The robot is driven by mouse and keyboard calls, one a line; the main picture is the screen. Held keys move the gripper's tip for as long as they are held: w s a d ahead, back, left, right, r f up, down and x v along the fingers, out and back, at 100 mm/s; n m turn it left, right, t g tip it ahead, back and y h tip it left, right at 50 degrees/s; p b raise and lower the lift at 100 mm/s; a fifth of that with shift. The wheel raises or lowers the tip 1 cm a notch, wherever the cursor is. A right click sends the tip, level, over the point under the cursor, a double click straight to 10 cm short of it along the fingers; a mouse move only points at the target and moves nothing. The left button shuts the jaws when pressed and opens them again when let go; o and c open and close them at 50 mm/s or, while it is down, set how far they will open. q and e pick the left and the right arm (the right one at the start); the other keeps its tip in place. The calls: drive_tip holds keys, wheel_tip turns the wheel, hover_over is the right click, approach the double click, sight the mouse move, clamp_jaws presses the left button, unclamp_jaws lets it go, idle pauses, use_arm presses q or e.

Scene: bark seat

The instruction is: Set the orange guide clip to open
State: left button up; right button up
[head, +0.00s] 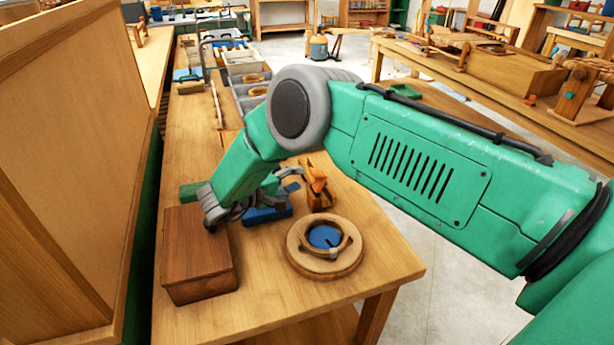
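The orange guide clip (318,184) stands near the right edge of the wooden bench, on a small brown part. It is small in the head view, and I cannot tell its setting. My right arm comes in from the right and bends down at the elbow over the bench. My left gripper is not in view.
A round wooden piece with a blue centre (323,238) lies in front of the clip. A dark brown wooden block (196,258) is at the bench's left front. A blue item (268,214) lies by the gripper. A tall wooden panel (65,170) stands left. Grey bins (245,75) are behind.

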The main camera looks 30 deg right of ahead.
drive_tip(key=v, duration=0.6)
drive_tip(key=shift+a, duration=0.2)
